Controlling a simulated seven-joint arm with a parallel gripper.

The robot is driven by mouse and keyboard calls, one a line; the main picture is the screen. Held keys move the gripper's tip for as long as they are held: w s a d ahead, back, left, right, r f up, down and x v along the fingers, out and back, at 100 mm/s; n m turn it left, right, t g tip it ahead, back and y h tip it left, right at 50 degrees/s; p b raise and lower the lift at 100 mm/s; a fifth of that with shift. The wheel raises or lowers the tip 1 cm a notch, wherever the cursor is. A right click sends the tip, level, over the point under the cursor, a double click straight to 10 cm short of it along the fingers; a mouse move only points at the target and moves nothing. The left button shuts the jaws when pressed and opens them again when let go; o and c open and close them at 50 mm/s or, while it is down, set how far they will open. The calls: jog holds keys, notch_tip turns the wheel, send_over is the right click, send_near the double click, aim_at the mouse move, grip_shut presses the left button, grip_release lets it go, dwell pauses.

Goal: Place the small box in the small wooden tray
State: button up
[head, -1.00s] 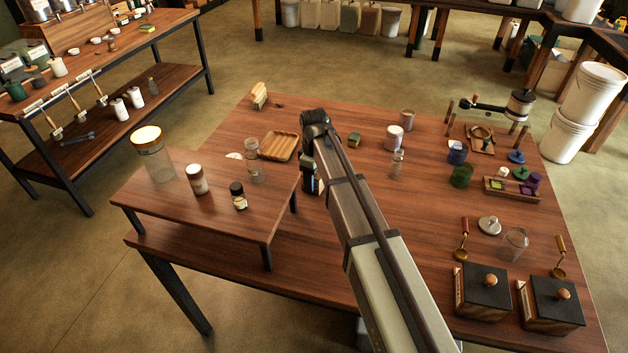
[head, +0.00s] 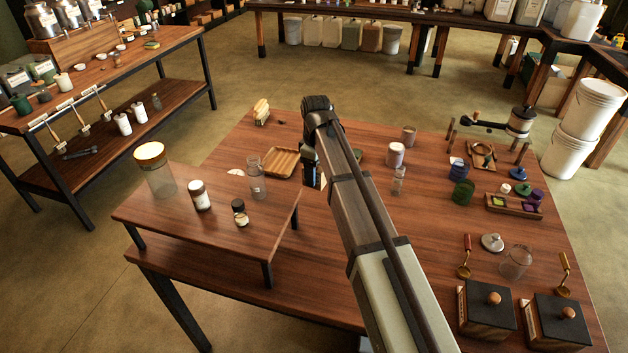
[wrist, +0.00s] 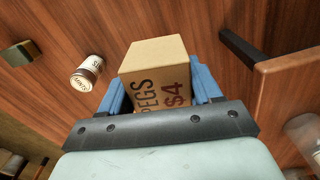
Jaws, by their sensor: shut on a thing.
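The small box (wrist: 155,72) is tan cardboard marked "PEGS $4" in the wrist view. My gripper (wrist: 160,88) is shut on it, with a blue finger on each side. In the head view my gripper (head: 311,168) is above the table, right of the small wooden tray (head: 282,162); the box is mostly hidden there. The tray is shallow and looks empty. It lies on the main table behind the raised wooden stand.
A yellowish object (head: 261,112) stands behind the tray. Metal cans and bottles stand right of my arm.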

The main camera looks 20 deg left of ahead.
jog(key=shift+s+a+r, duration=0.15)
jog(key=shift+a+r, duration=0.1)
jog(key=shift+r, duration=0.1)
jog(key=w+a, duration=0.4)
jog(key=a, duration=0.3)
jog(key=n, duration=0.2)
send_over(280, 163)
jog(key=shift+f, duration=4.4)
jog(key=o, duration=1.1)
jog(key=shift+f, duration=0.15)
jog(key=shift+c, duration=0.2)
notch_tip(280, 163, up, 12)
jog(key=shift+r, duration=0.2)
